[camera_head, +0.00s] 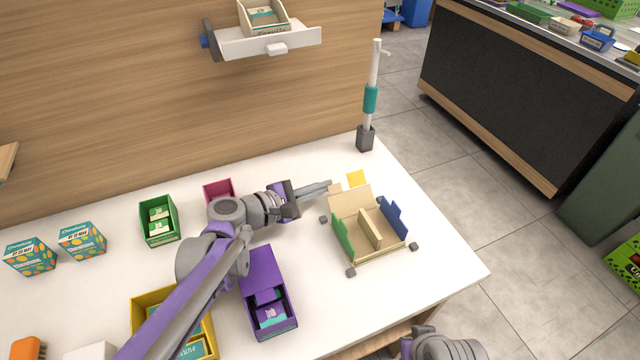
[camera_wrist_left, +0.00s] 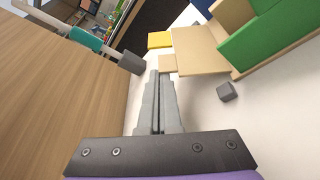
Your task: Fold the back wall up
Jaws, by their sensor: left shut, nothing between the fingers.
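A partly folded tan box (camera_head: 385,246) stands on the white counter, with a green left wall (camera_head: 343,238) and a blue right wall (camera_head: 393,218) standing up. A tan divider (camera_head: 369,230) stands inside. Its back wall (camera_head: 350,204) is a plain tan panel at the far side; it also shows in the left wrist view (camera_wrist_left: 200,50), and its exact tilt is hard to tell. A yellow flap (camera_head: 356,179) lies behind it. My left gripper (camera_head: 330,184) is shut and empty, its tips beside the panel's far left corner. My right gripper is out of view.
Small grey blocks (camera_head: 351,272) sit around the box. A post with a teal band (camera_head: 370,98) stands behind it. A purple box (camera_head: 262,270), green box (camera_head: 158,232) and yellow box (camera_head: 140,305) stand to the left.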

